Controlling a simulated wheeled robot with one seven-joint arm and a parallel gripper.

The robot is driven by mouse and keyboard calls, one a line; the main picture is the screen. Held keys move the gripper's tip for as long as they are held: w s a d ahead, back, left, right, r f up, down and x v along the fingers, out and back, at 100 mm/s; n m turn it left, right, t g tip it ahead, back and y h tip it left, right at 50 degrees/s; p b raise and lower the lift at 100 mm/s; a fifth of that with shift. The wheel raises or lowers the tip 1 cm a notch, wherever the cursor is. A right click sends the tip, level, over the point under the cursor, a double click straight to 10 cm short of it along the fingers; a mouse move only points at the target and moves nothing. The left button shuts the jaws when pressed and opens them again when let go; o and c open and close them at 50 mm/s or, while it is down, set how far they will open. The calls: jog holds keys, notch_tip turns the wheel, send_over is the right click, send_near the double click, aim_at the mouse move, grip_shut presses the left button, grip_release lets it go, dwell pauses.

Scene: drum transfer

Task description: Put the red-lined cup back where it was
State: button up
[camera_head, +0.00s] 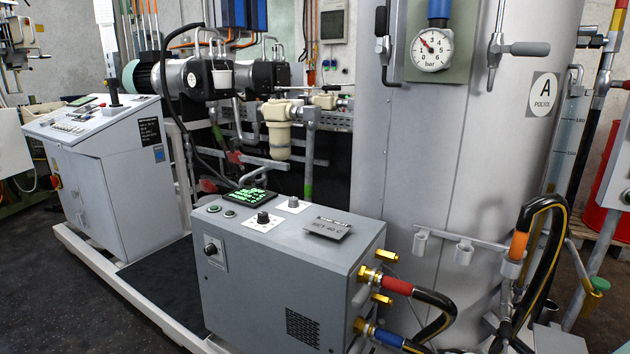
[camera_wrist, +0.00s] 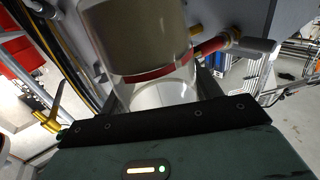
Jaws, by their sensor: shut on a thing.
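In the wrist view a clear, see-through cup (camera_wrist: 150,45) with a red line (camera_wrist: 150,76) around it stands between the fingers of my gripper (camera_wrist: 162,95). My gripper is shut on the cup. Its wall looks grey-brown on the upper side of the red line in the picture and clear with a pale round end on the other side. I cannot tell whether the grey-brown is contents. The cup's upper part is cut off by the frame edge. Neither my gripper nor this cup shows in the head view.
A grey heater box (camera_head: 290,265) with hoses stands in front of a large grey tank (camera_head: 440,150) marked A. Small holders (camera_head: 464,252) sit on a rail by the tank. A control cabinet (camera_head: 100,150) stands left; dark floor (camera_head: 60,290) is open there.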

jog(key=s+r+p, duration=0.2)
jog(key=r, duration=0.1)
jog(key=shift+s+r+p, duration=0.2)
jog(key=shift+p, duration=0.2)
jog(key=shift+w+r, duration=0.1)
jog(key=shift+r, duration=0.1)
jog(key=shift+d, duration=0.15)
dwell(0.4)
